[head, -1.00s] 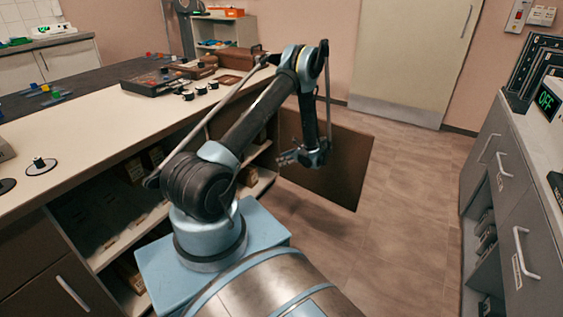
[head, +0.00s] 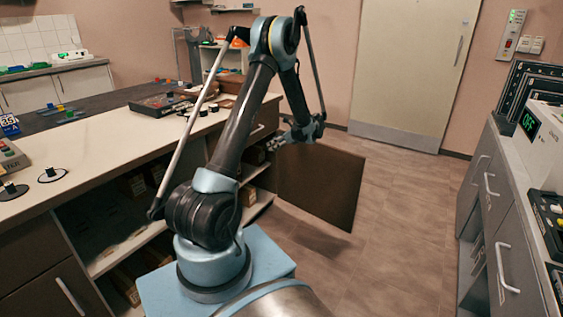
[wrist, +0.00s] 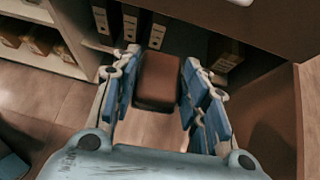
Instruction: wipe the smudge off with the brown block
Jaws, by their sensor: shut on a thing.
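The brown block (wrist: 157,85) sits between the fingers of my gripper (wrist: 160,68) in the wrist view, and the gripper is shut on it. In the head view my gripper (head: 302,132) is in the air near the top edge of the brown cabinet door, to the right of the long counter. I cannot make out the block in the head view. No smudge can be made out in either view.
The brown cabinet door (head: 322,186) stands open into the aisle. Boxes (wrist: 103,20) stand on the shelves under the counter (head: 112,148). Grey drawers (head: 492,205) line the right side. The floor (head: 390,215) between is clear.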

